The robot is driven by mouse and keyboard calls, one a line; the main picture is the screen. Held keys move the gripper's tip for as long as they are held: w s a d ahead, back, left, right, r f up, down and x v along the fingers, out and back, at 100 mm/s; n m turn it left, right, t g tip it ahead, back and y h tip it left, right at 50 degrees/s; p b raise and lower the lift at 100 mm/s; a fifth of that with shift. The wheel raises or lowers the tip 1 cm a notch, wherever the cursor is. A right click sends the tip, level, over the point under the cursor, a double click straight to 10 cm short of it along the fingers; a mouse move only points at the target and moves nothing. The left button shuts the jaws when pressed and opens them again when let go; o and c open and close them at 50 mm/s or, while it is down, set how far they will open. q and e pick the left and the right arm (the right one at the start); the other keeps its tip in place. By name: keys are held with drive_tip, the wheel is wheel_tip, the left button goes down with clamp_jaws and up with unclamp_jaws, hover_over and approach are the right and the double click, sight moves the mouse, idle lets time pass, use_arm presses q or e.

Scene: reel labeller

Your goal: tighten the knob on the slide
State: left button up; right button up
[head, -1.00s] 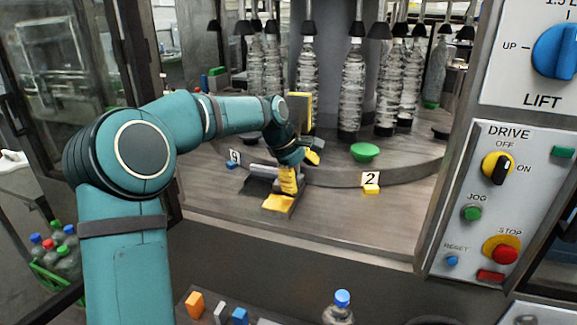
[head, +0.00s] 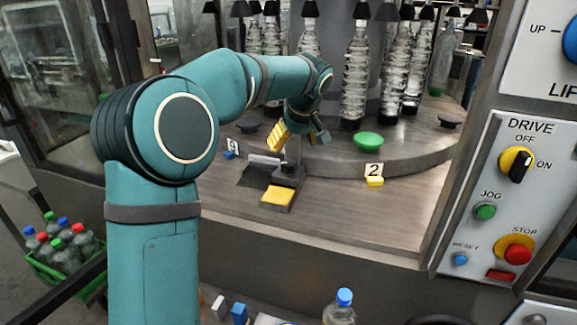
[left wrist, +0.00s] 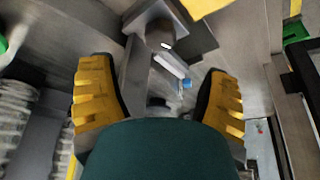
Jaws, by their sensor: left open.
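The slide (head: 266,179) is a grey metal piece on the machine's deck, with a yellow pad (head: 278,195) at its near end. A dark block with a short post (head: 288,172) stands on it. In the left wrist view a round dark-topped knob (left wrist: 160,36) shows ahead of the fingers. My left gripper (head: 297,144) is above and just behind the slide, its yellow fingers spread and empty. In the left wrist view the gripper (left wrist: 158,88) is open, with the knob beyond the fingers, apart from them. My right gripper is not in view.
Bottles (head: 354,75) hang around the carousel behind. A control panel (head: 497,195) bounds the right side. A bottle with a blue cap (head: 343,305) stands in front.

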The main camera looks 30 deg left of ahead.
sight(288, 163)
use_arm(q)
drive_tip(key=b+x, duration=0.1)
drive_tip(key=x, duration=0.7)
drive_tip(key=shift+f+b, duration=0.3)
drive_tip(key=shift+c, duration=0.3)
drive_tip(key=c, duration=1.1)
